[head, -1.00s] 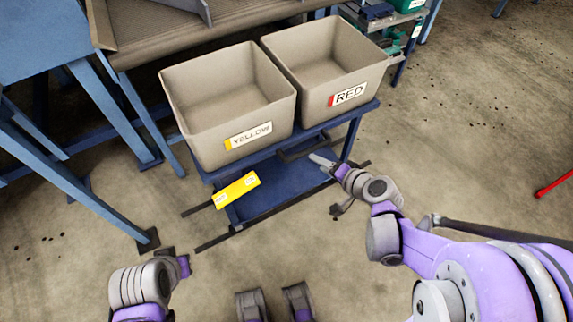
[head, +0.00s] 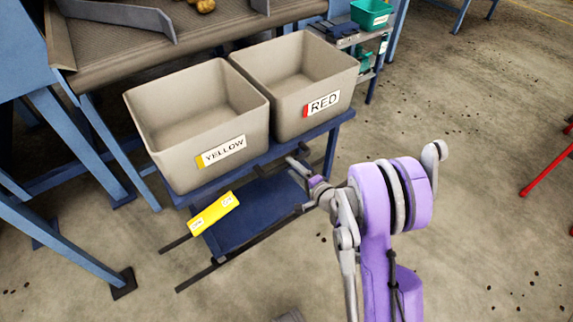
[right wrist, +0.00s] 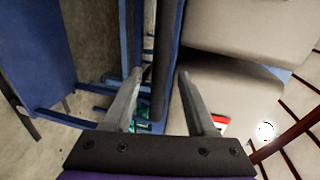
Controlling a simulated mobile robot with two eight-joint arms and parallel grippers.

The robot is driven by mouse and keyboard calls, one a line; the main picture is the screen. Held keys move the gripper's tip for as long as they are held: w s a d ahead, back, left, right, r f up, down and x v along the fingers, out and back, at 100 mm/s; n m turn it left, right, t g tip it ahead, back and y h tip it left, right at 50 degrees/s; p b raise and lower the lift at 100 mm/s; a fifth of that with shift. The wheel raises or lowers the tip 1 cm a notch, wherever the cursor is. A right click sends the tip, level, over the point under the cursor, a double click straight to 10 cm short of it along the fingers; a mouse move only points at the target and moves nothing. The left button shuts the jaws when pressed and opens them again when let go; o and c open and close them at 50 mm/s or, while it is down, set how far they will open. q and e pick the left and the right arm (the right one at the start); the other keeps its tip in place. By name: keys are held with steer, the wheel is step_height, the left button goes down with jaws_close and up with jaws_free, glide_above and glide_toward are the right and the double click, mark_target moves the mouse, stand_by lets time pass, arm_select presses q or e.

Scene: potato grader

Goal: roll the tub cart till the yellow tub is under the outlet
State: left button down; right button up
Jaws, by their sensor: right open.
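The tub cart (head: 245,226) is a low blue frame carrying two beige tubs side by side. The yellow tub (head: 165,135), labelled YELLOW, is on the left, and the red tub (head: 295,120), labelled RED, on the right. Both look empty. My right gripper (head: 296,165) is open at the cart's near side, below the tubs. In the right wrist view, its open fingers (right wrist: 160,74) stand on either side of a dark bar (right wrist: 167,50), apparently the cart's handle; contact is unclear. My left gripper is out of view. I cannot pick out the outlet with certainty.
A brown conveyor (head: 200,42) with grey guide plates (head: 118,12) and a few potatoes (head: 202,5) runs behind the tubs. Blue frame legs (head: 65,235) stand at left. A shelf with green bins (head: 370,13) is behind right. Floor at right is open, with red legs (head: 548,168) at the edge.

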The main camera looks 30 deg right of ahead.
mark_target(287, 164)
steer(key=shift+x, duration=1.8)
steer(key=shift+a, duration=0.1)
jaws_close()
